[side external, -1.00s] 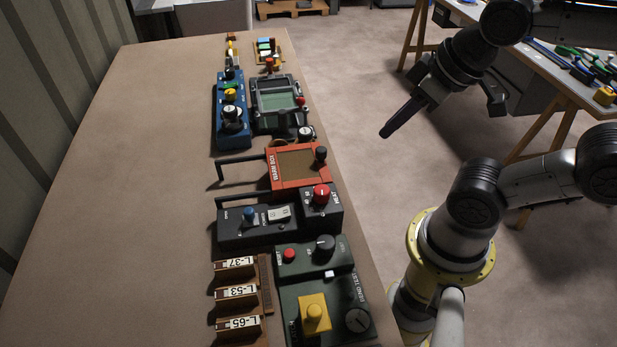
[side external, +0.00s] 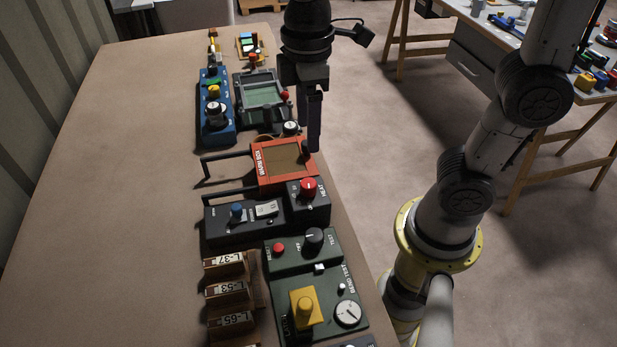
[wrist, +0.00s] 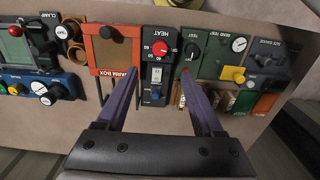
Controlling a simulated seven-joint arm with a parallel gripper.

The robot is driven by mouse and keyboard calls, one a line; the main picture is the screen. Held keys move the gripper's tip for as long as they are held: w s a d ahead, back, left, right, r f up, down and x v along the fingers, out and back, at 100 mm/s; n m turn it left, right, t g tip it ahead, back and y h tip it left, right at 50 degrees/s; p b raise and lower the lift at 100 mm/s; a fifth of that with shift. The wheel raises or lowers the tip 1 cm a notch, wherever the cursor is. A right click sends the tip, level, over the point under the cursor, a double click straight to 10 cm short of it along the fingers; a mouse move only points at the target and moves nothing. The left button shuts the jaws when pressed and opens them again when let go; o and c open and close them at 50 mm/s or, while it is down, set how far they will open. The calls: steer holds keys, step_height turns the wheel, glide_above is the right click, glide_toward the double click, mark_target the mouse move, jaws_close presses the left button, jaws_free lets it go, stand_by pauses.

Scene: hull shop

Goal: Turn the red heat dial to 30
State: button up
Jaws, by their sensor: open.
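The red heat dial (side external: 308,188) sits on the black heat panel (side external: 222,229), near its right end in the side view. In the wrist view the red dial (wrist: 163,49) has a white scale with numbers around it; which number it points to is too small to tell. My gripper (side external: 314,148) hangs in the air near the orange warm box, beyond the dial in the side view. In the wrist view my gripper (wrist: 158,75) has its two fingers wide apart, with the heat panel between them. Nothing is held.
The orange warm box (side external: 257,166) with its black handle stands beside the heat panel. The green bend test panel (side external: 327,272) with a yellow knob is on the other side. Labelled blocks (side external: 224,264) stand nearby. The table's left part is bare.

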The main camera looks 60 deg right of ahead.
mark_target(308, 183)
step_height(308, 183, down, 13)
steer(key=shift+f, duration=0.15)
stand_by(0.4)
jaws_close()
